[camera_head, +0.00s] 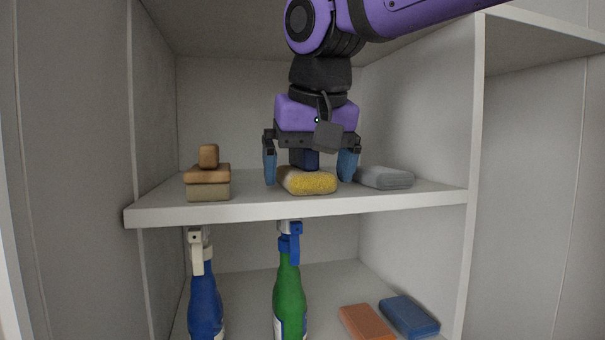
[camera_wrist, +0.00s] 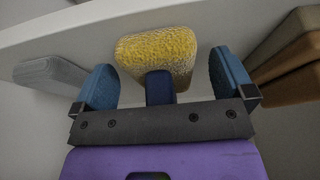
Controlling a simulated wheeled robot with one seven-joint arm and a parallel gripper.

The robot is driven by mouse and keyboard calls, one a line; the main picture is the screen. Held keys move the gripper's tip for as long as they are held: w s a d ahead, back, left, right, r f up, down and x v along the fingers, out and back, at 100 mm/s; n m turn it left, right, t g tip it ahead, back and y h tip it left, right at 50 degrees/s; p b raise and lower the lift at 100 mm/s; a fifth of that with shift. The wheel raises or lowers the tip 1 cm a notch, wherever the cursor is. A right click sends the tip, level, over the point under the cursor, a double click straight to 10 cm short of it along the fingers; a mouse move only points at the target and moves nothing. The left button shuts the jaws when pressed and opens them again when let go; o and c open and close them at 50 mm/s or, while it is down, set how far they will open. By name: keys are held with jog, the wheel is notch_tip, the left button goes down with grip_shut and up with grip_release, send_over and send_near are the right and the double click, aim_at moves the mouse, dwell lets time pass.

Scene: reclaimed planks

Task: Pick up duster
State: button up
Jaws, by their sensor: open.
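The duster (camera_head: 308,182) has a yellow fuzzy head and a dark blue handle. It lies on the upper shelf (camera_head: 255,208), near the front edge. My gripper (camera_head: 308,178) points down over it, with one blue finger on each side and gaps between. In the wrist view the duster (camera_wrist: 157,48) is between the open fingers of my gripper (camera_wrist: 161,68), and its handle (camera_wrist: 160,88) runs back toward the palm. Nothing is held. The palm hides the handle's far end.
A tan and brown block-like stack (camera_head: 208,175) stands left on the shelf. A grey sponge-like block (camera_head: 384,178) lies close to the right finger. Below are a blue bottle (camera_head: 205,303), a green bottle (camera_head: 289,295), an orange block (camera_head: 366,322) and a blue block (camera_head: 409,316).

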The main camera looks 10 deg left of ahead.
jog(key=c, duration=1.1)
jog(key=shift+r, duration=0.1)
